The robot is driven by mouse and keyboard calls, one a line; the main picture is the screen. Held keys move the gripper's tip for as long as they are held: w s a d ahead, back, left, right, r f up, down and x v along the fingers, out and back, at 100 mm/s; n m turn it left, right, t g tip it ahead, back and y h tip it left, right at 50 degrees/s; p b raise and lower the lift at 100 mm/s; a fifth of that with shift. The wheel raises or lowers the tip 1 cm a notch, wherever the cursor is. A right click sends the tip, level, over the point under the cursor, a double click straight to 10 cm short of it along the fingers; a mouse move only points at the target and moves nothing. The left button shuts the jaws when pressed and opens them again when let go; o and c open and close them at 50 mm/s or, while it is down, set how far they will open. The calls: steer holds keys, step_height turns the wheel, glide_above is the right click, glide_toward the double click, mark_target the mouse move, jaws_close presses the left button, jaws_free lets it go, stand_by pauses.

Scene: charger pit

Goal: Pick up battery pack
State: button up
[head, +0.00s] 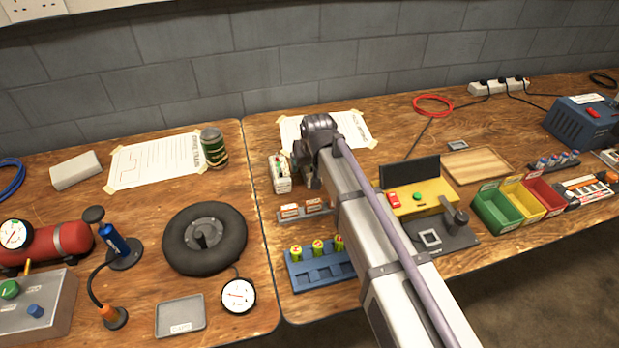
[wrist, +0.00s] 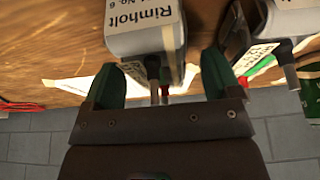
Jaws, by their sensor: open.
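My gripper (wrist: 160,82) is open, with its green-padded fingers spread on either side of the near end of a grey battery pack (wrist: 147,38). This pack has a white label reading "Rimholt" and "No. 6". I cannot tell whether the fingers touch it. A second grey pack (wrist: 285,18) is at the upper right of the wrist view, beside the right finger. In the head view my gripper (head: 308,165) points down by the wall, right of a pale pack (head: 281,178). The pack between the fingers appears hidden by my arm there.
A green can (head: 214,147) stands left of the packs. A blue battery rack (head: 310,281) and a tyre (head: 204,238) are nearer the front. A yellow tester (head: 432,194) and coloured bins (head: 500,213) are at right. The wall (head: 250,80) closes the back.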

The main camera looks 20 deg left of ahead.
steer(key=shift+r, duration=0.1)
steer(key=c, duration=1.4)
step_height(320, 180, up, 10)
steer(key=p, duration=1)
steer(key=shift+c, duration=0.2)
